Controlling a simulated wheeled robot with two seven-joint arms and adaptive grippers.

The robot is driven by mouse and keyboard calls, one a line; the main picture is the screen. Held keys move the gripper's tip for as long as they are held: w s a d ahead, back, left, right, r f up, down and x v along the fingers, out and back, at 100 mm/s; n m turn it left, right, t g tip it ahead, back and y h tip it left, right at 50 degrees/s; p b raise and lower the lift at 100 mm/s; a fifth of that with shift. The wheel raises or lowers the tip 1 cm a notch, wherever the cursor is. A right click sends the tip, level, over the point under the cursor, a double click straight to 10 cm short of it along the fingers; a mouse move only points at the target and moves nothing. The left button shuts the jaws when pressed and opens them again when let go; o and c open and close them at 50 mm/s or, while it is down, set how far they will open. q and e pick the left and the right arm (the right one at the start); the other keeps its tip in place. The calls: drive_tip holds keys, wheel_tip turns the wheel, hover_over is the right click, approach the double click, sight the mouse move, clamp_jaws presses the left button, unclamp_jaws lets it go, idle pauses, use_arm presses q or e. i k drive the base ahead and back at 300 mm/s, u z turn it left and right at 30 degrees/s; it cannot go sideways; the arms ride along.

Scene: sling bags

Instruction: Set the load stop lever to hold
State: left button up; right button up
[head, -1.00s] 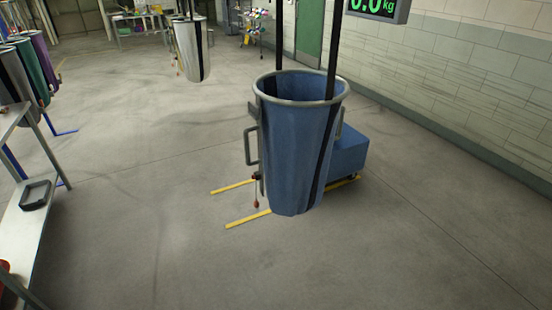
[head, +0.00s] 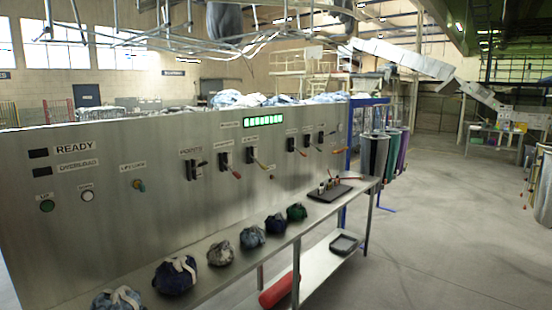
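A steel control panel (head: 130,215) fills the left and middle of the head view. Several levers sit in a row on it, each in a dark slotted housing under a small label too small to read, so I cannot tell which is the load stop lever. One lever with a red tip (head: 236,174) and one with a yellow tip (head: 271,167) slant down to the right. Further right, a lever with a red tip (head: 303,153) also slants down. Neither of my grippers is in view.
A steel shelf (head: 225,275) along the panel's front holds several tied cloth bundles and a dark tray (head: 337,190) with small items. A red cylinder (head: 279,290) lies below. Hanging bags (head: 374,160) stand past the panel's right end. Open floor (head: 455,215) lies to the right.

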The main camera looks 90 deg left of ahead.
sight(263, 167)
drive_tip(key=u, duration=2.3)
drive_tip(key=i, duration=0.85)
drive_tip(key=z, duration=0.65)
drive_tip(key=i, duration=0.75)
drive_tip(key=u, duration=0.6)
drive_tip(key=i, duration=0.8)
drive_tip(key=u, duration=0.6)
